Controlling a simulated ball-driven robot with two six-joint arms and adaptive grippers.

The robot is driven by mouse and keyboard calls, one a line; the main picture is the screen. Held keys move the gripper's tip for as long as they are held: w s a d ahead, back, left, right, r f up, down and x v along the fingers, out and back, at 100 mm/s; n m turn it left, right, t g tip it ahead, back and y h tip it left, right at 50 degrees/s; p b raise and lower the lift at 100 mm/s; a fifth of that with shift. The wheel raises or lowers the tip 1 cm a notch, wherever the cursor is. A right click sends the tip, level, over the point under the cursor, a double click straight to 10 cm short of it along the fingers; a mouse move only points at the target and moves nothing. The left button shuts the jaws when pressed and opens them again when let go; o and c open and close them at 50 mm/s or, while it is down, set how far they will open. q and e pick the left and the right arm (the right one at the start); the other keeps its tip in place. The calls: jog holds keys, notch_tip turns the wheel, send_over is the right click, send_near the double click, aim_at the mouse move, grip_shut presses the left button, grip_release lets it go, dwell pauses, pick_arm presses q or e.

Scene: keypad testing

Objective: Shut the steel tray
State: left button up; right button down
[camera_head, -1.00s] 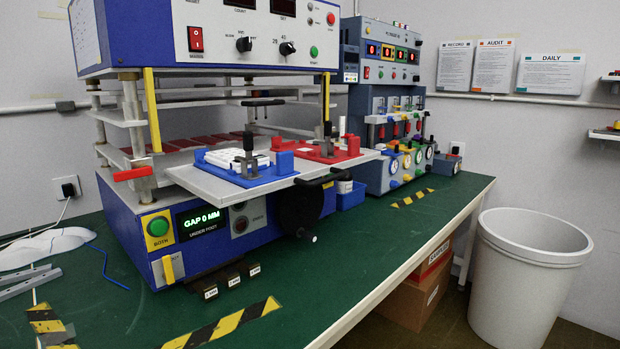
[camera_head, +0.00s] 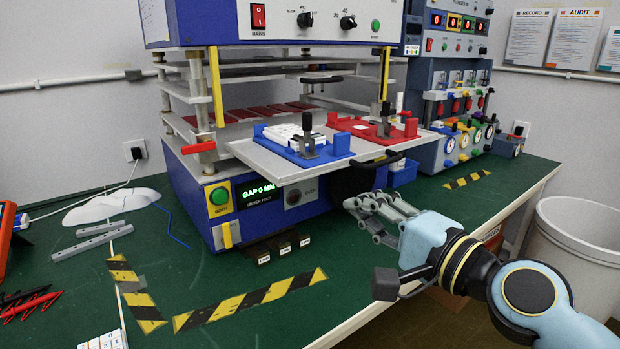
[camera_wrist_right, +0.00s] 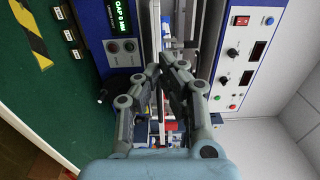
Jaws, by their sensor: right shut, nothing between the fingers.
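The steel tray (camera_head: 245,150) is a flat grey plate standing out from the front of the blue press (camera_head: 190,185) in the head view. It carries a blue fixture (camera_head: 340,145) with a white keypad (camera_head: 288,134) and a red fixture (camera_head: 408,127). A dark handle (camera_head: 392,158) shows at its front edge. My right gripper (camera_head: 355,206) is shut and empty, below and in front of the tray's right part, apparently apart from it. The right wrist view shows the gripper fingers (camera_wrist_right: 160,78) together, with the press beyond. My left gripper is not in view.
Hazard-striped tape (camera_head: 250,300) marks the green bench. A tester with coloured dials (camera_head: 450,145) stands right of the press. A white bin (camera_head: 580,240) stands beyond the bench's right edge. Grey bars (camera_head: 92,240) and test leads (camera_head: 30,302) lie at the left.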

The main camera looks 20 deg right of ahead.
aim_at(301, 173)
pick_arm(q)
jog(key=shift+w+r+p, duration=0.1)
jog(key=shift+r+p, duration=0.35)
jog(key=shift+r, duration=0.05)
pick_arm(e)
jog(key=x, duration=1.3)
jog(key=shift+w+f, duration=0.1)
jog(key=shift+w, duration=0.15)
jog(key=shift+w+a, duration=0.1)
